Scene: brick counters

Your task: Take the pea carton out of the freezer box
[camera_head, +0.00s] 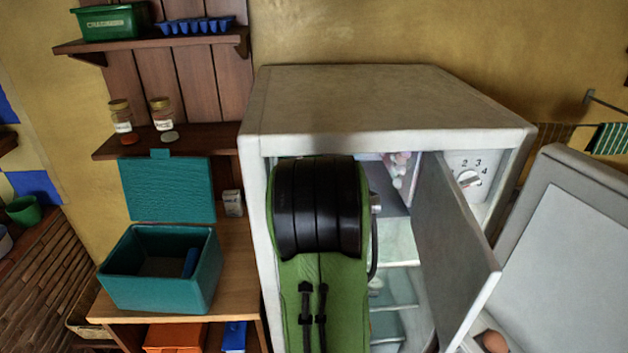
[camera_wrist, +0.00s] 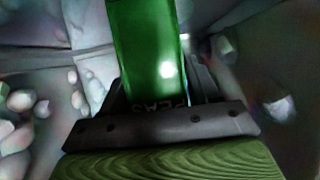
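The green pea carton (camera_wrist: 148,50) stands out from between my fingers in the wrist view, with part of its "PEAS" lettering showing close to the palm. My gripper (camera_wrist: 160,92) has a dark finger against each side of the carton and looks shut on it. The freezer box (camera_head: 396,200) is the compartment at the top of the white fridge (camera_head: 390,100); its grey door (camera_head: 452,250) hangs open to the right. My green and black arm reaches into it in the head view and hides the carton and gripper there.
Frosty lumps (camera_wrist: 278,107) surround the carton. The large fridge door (camera_head: 560,270) stands open at right, with an egg (camera_head: 494,341) in it. Below the freezer are glass shelves (camera_head: 398,276). An open, lidded teal box (camera_head: 160,285) stands on the left counter (camera_head: 236,265).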

